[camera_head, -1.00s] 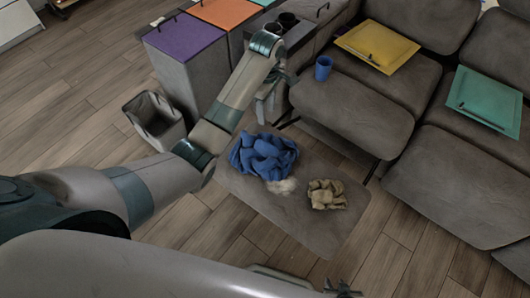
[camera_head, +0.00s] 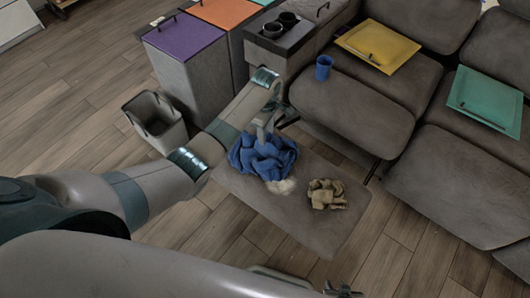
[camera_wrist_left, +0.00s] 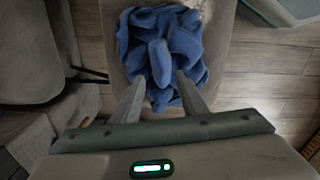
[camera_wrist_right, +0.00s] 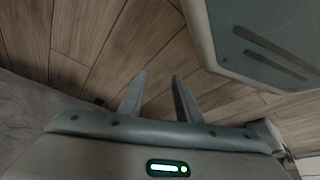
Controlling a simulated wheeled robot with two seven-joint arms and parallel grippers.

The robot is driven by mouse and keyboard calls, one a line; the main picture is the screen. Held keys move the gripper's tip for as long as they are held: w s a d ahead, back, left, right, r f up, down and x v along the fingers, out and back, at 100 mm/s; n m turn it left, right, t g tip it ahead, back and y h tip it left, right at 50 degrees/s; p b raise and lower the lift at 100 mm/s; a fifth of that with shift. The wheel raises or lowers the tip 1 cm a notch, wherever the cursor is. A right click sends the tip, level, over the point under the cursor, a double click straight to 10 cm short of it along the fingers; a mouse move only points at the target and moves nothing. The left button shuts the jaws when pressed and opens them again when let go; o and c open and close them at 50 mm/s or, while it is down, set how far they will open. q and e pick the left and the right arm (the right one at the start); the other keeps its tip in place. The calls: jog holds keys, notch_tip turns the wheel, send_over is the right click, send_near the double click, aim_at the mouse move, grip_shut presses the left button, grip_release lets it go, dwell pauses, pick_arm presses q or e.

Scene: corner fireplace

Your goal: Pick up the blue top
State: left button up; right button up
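The blue top (camera_head: 266,158) lies crumpled on a low grey padded bench (camera_head: 305,225) in the head view. My left gripper (camera_head: 264,138) is directly above its upper part, pointing down. In the left wrist view the blue top (camera_wrist_left: 160,45) fills the space ahead of and between the two spread fingers (camera_wrist_left: 160,92); whether they touch the cloth I cannot tell. My right gripper (camera_head: 343,290) is at the bottom edge of the head view. In the right wrist view its fingers (camera_wrist_right: 158,82) are apart and empty over the wooden floor.
A beige cloth (camera_head: 326,193) and a pale fluffy thing (camera_head: 281,186) lie beside the top. A grey bin (camera_head: 156,122) stands to the left. The purple-lidded box (camera_head: 184,36) and grey sofa (camera_head: 350,110) with a blue mug (camera_head: 323,67) are behind.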

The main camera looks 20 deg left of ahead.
pick_arm(q)
jog(key=shift+f, duration=0.1)
pick_arm(e)
jog(key=shift+s+d, duration=0.1)
jog(key=shift+s, duration=0.15)
pick_arm(q)
send_over(263, 151)
jog(key=w, duration=0.2)
jog(key=f, duration=0.4)
jog(key=shift+s+d+f, duration=0.15)
jog(key=shift+s+d, duration=0.05)
jog(key=shift+s, duration=0.05)
jog(key=shift+f, duration=0.4)
grip_shut()
pick_arm(e)
jog(key=shift+s+d+f, duration=0.1)
jog(key=shift+s+f, duration=0.05)
jog(key=shift+s, duration=0.1)
